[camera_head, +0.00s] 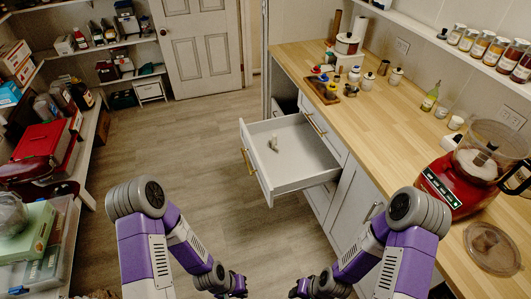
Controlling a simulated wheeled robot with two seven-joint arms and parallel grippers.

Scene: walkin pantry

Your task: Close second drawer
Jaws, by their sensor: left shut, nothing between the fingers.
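A white drawer (290,187) stands pulled out from the cabinet under the wooden counter, right of the middle in the head view. Its brass handle (248,162) is on the front panel, which faces left. A small pale object (274,143) lies inside the drawer. My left gripper (238,286) is shut and empty, low in the picture, apart from the drawer and on the near side of it. My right gripper (298,289) is also low in the picture, apart from the drawer. Its fingers are too small and dark to read.
The wooden counter (395,125) runs along the right with jars, bottles and a red food processor (455,185). Stocked shelves line the left, with a red box (42,147). A white door (196,45) is at the back. The floor (190,130) left of the drawer is clear.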

